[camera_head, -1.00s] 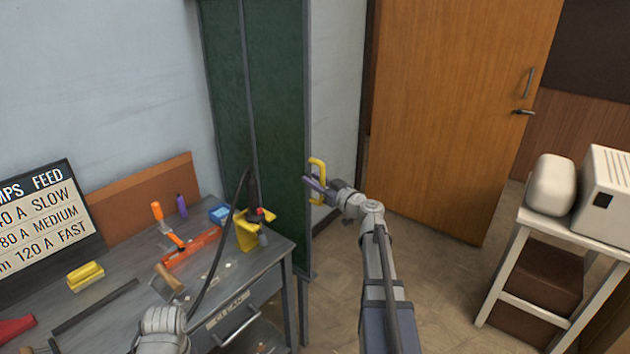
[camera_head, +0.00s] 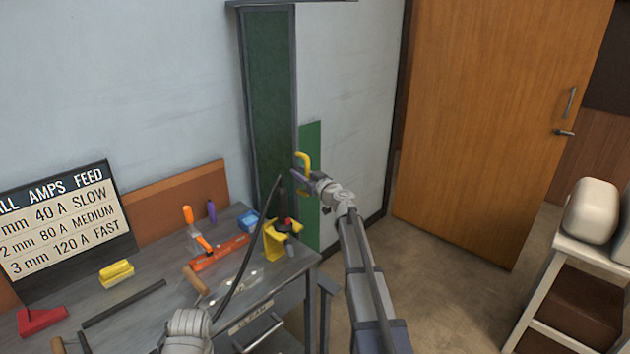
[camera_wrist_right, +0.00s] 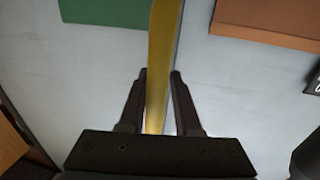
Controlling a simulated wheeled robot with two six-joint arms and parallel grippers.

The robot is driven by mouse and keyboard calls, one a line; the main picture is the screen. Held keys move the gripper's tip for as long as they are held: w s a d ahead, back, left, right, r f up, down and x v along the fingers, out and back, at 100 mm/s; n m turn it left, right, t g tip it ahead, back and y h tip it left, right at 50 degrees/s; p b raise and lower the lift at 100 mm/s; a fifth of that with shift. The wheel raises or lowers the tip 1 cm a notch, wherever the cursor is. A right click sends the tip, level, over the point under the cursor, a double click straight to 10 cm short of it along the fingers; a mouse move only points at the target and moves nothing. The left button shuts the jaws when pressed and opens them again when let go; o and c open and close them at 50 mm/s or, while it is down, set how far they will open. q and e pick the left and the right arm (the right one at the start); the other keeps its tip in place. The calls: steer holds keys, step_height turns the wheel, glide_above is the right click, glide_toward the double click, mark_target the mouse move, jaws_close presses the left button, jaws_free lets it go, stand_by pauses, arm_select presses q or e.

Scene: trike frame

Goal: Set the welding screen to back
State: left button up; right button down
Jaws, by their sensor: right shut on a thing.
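The welding screen (camera_head: 270,100) is a dark green panel in a grey frame, standing behind the bench's right end. It shows narrow, with a lighter green strip (camera_head: 311,195) to its right against the wall. A yellow handle (camera_head: 302,160) is at the screen's right edge. My right gripper (camera_head: 306,178) is shut on this handle. In the right wrist view the yellow handle (camera_wrist_right: 162,60) runs between the two fingers (camera_wrist_right: 158,95).
A workbench (camera_head: 140,310) with several tools and a yellow stand (camera_head: 275,240) fills the left. A chalkboard-like amps sign (camera_head: 60,225) leans at the back. A wooden door (camera_head: 490,130) and a white shelf unit (camera_head: 580,250) are right. The floor between is clear.

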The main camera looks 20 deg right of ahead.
mark_target(308, 177)
steer(key=shift+d+x, duration=0.15)
steer(key=shift+x, duration=0.5)
steer(key=shift+d+x, duration=0.15)
steer(key=shift+x, duration=0.5)
steer(key=shift+w, duration=0.1)
steer(key=c, duration=0.8)
jaws_free()
steer(key=shift+o, duration=0.2)
steer(key=shift+a, duration=0.1)
steer(key=shift+a, duration=0.15)
steer(key=shift+v, duration=4)
